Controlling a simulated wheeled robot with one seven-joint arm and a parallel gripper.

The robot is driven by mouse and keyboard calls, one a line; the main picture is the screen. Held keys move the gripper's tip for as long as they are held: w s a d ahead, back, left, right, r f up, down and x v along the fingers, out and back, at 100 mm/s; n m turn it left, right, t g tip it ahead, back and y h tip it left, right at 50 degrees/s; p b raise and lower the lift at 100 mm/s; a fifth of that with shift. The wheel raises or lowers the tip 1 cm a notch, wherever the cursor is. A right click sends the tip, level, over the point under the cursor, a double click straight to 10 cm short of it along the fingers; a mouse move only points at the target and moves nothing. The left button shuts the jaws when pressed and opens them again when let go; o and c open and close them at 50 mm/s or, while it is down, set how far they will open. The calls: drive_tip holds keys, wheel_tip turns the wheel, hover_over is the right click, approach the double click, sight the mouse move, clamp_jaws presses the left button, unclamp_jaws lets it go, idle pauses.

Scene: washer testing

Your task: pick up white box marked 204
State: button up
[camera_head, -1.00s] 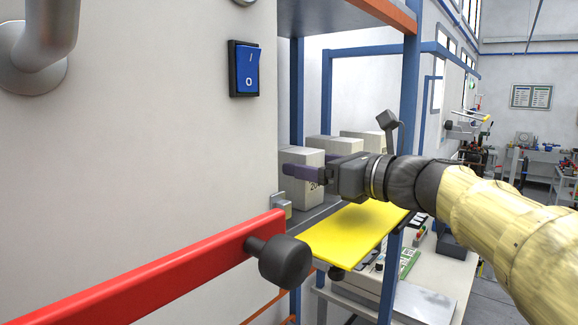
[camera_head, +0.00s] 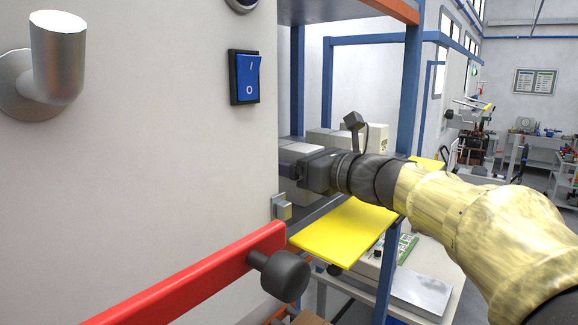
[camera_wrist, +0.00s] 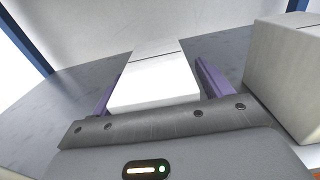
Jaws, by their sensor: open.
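A white box (camera_wrist: 155,85) lies between the two purple fingers of my gripper (camera_wrist: 158,70) in the wrist view, with a finger along each side. The fingers are open, and narrow gaps seem to show beside the box. In the head view, my gripper (camera_head: 300,165) reaches in over the shelf and covers much of the same box (camera_head: 293,190). The box's number cannot be read now, and the fingertips are hidden in the head view.
Another pale box (camera_wrist: 290,85) stands close on the right in the wrist view. Boxes (camera_head: 375,138) stand farther back on the shelf. A blue post (camera_head: 411,95), a yellow plate (camera_head: 343,232) and a red bar (camera_head: 190,275) are near my arm. A white panel fills the left.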

idle(0.3)
drive_tip(key=c, duration=1.3)
wheel_tip(320, 180, up, 10)
drive_tip(key=shift+r, duration=0.1)
